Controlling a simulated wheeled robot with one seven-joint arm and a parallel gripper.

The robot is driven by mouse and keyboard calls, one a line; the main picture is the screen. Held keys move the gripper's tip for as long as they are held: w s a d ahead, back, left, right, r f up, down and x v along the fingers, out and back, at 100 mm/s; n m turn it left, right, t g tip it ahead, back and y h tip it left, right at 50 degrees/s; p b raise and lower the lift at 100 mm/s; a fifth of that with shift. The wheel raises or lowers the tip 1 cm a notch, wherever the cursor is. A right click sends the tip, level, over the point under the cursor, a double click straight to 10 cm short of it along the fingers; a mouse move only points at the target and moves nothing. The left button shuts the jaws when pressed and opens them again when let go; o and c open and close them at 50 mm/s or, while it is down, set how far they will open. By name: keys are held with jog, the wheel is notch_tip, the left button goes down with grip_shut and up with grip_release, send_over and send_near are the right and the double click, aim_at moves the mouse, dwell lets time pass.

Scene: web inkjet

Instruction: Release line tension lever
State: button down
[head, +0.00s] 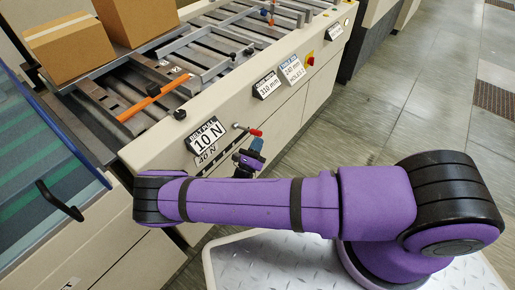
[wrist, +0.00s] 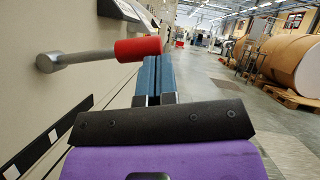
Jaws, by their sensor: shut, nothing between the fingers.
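The lever is a grey metal arm (wrist: 82,58) with a red grip (wrist: 139,48), sticking out from the beige machine side. In the head view its red grip (head: 257,133) shows just right of the "10 N" belt pull sign (head: 206,134). My gripper has blue fingers (wrist: 155,75) pressed together and empty. In the head view my gripper (head: 257,145) is just below the red grip. In the wrist view the red grip overlaps the fingertips' upper left; I cannot tell if they touch. The lever is not between the fingers.
A second sign, "40 N" (head: 206,155), sits below the first, beside a dark scale strip (wrist: 48,138). Cardboard boxes (head: 70,47) stand on the roller conveyor. More signs (head: 291,70) and a red knob (head: 310,58) are further along.

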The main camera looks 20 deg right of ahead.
jog(key=shift+w+a+r+n+t+y, duration=0.15)
jog(key=shift+r+n+t+y, duration=0.2)
jog(key=shift+r+n+y, duration=0.6)
jog(key=shift+w+r+n+t+y, duration=0.15)
jog(key=shift+r+n+t+y, duration=0.2)
jog(key=shift+r+n, duration=0.7)
jog(key=shift+f+n, duration=0.3)
jog(key=shift+f, duration=0.05)
